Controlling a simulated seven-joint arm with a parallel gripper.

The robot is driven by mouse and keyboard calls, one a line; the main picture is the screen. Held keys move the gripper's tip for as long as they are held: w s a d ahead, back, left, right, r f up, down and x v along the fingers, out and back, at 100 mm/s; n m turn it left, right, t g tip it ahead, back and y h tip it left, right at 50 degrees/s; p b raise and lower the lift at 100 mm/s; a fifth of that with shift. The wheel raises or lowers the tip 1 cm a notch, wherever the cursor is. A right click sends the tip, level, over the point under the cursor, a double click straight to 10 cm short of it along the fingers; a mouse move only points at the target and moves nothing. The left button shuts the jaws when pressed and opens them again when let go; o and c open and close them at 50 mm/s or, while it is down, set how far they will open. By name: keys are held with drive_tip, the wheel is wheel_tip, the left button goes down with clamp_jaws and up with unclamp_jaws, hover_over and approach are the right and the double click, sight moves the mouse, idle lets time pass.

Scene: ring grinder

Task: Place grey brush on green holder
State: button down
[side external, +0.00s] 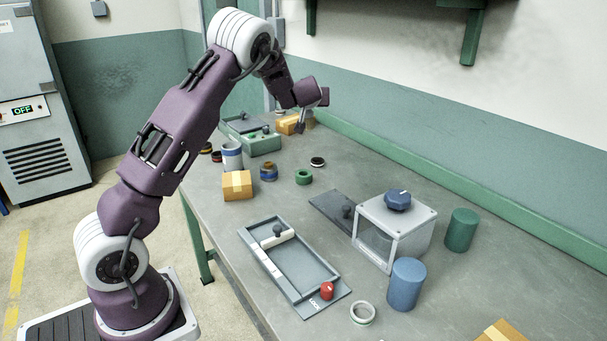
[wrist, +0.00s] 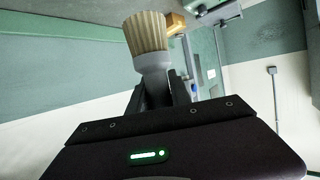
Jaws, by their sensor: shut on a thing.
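The grey brush (wrist: 150,50) has a grey body and pale beige bristles. In the wrist view my gripper (wrist: 158,92) is shut on its grey end, with the bristles pointing away from the jaws. In the side view my gripper (side external: 301,122) is above the far end of the bench, and the brush is too small to make out clearly there. A short green ring-shaped piece (side external: 303,177) with a hole on top stands on the bench, nearer the camera than the gripper. It may be the green holder; a solid green cylinder (side external: 461,230) stands at the right.
Near my gripper are a green-and-grey box (side external: 262,142) and a cardboard box (side external: 289,124). A second cardboard box (side external: 237,186), a blue-white cup (side external: 232,156) and several rings stand nearby. A grey tray (side external: 317,266), clear-sided box (side external: 393,235) and blue cylinder (side external: 406,285) are closer.

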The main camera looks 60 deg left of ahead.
wheel_tip(320, 180, down, 15)
drive_tip(key=shift+s+a, duration=0.25)
drive_tip(key=shift+a, duration=0.15)
drive_tip(key=shift+f, duration=0.15)
drive_tip(key=c, duration=1.2)
unclamp_jaws()
